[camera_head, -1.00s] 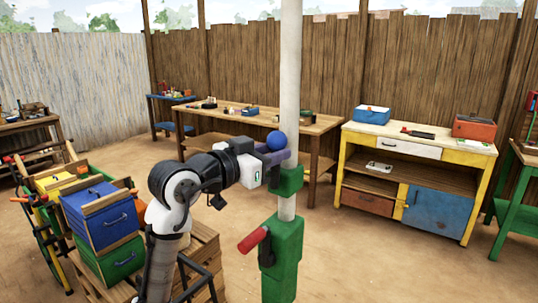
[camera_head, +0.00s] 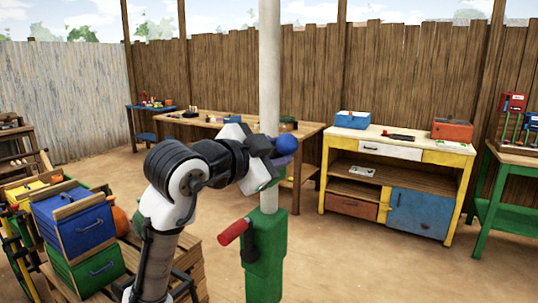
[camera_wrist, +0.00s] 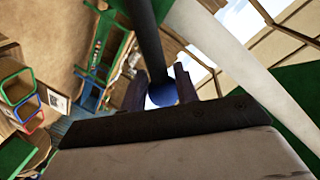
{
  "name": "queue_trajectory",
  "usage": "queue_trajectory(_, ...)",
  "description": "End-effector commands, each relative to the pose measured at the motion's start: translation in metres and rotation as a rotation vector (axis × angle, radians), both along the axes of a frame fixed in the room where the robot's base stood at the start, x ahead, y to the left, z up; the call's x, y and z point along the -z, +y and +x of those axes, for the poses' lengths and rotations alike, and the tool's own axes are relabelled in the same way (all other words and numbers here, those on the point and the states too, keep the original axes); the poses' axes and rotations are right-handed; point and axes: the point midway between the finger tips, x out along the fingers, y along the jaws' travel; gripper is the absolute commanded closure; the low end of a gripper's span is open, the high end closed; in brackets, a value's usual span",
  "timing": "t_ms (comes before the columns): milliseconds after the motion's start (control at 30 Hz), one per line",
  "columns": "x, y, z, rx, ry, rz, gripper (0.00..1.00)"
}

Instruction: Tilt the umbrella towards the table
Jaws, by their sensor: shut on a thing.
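The umbrella's white pole (camera_head: 269,75) stands upright in a green base post (camera_head: 264,255) with a red handle (camera_head: 234,231). A blue ball knob (camera_head: 287,143) is at my gripper (camera_head: 280,152), in front of the pole and slightly right of it. In the wrist view the blue knob (camera_wrist: 162,93) sits between my two fingers, at the end of a dark rod (camera_wrist: 148,40). My gripper is shut on it. The white pole (camera_wrist: 235,70) crosses that view diagonally. A green collar on the pole is mostly hidden behind my gripper. The canopy is not clearly seen.
A wooden table (camera_head: 309,129) stands behind the pole. A yellow workbench (camera_head: 398,147) with a blue box and a red box is at the right. Blue and green crates (camera_head: 80,228) are stacked close at the left. Bare floor lies right of the post.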

Motion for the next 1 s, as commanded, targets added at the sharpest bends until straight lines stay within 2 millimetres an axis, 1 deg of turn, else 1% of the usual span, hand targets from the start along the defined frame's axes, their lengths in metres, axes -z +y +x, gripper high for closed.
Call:
queue_trajectory(33,-0.0013,-0.0044,-0.003,0.009,-0.016,0.01,1.0)
queue_trajectory(100,-0.0007,-0.0054,-0.0036,0.009,-0.024,0.023,1.0)
queue_trajectory(600,0.0001,-0.007,-0.0045,0.011,-0.034,0.039,1.0)
queue_trajectory(633,0.0001,-0.007,-0.0045,0.011,-0.034,0.039,0.68)
queue_trajectory(700,0.0003,-0.0069,-0.0043,0.011,-0.034,0.039,0.59)
queue_trajectory(800,0.0009,-0.006,-0.0038,0.008,-0.032,0.039,0.47)
queue_trajectory(1000,0.0018,-0.0044,-0.0028,0.005,-0.028,0.039,0.47)
